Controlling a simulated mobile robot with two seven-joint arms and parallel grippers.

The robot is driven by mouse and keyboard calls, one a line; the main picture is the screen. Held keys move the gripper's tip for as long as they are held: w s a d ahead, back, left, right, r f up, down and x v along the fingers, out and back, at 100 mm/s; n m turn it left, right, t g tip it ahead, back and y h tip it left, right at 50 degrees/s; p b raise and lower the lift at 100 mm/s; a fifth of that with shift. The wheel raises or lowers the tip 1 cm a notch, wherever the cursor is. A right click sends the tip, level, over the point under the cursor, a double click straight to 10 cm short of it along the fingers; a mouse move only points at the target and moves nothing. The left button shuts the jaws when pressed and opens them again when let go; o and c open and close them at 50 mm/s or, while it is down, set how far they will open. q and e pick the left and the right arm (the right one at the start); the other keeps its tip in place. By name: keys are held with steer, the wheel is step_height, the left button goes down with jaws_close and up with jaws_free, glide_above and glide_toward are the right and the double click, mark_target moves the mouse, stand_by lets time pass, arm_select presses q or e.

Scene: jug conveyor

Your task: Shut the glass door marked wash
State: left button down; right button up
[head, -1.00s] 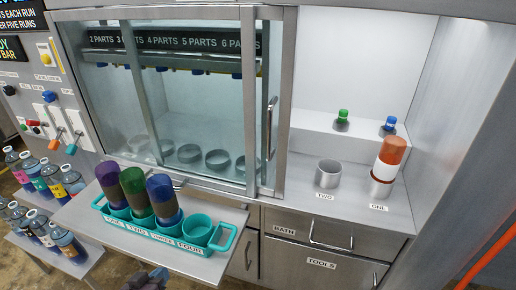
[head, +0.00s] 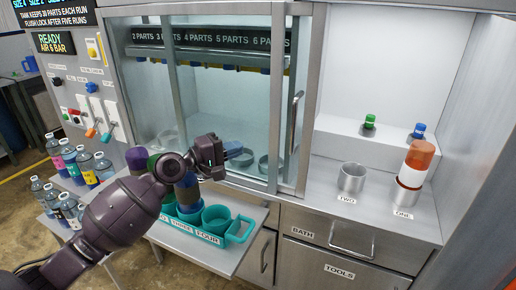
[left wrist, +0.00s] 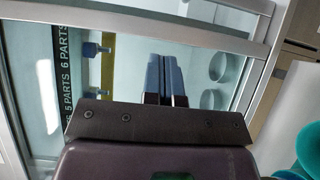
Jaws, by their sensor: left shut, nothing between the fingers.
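A metal-framed glass door (head: 232,120) with a vertical bar handle (head: 295,122) covers the right part of a wash cabinet front. No "wash" marking is readable, and I cannot tell whether the door is fully shut. My left gripper (head: 236,151) is in front of the glass, left of and below the handle, with its fingers shut and empty. In the left wrist view its blue-grey fingertips (left wrist: 166,72) point toward the glass, side by side. I cannot tell whether they touch it. My right gripper is not in view.
Several bottles (head: 70,160) stand at left.

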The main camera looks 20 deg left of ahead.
arm_select(q)
steer(key=x, duration=0.4)
steer(key=s+d+p+x, duration=0.1)
steer(key=x, duration=0.3)
steer(key=d+p+x, duration=0.1)
steer(key=x, duration=0.3)
steer(key=shift+s, duration=0.35)
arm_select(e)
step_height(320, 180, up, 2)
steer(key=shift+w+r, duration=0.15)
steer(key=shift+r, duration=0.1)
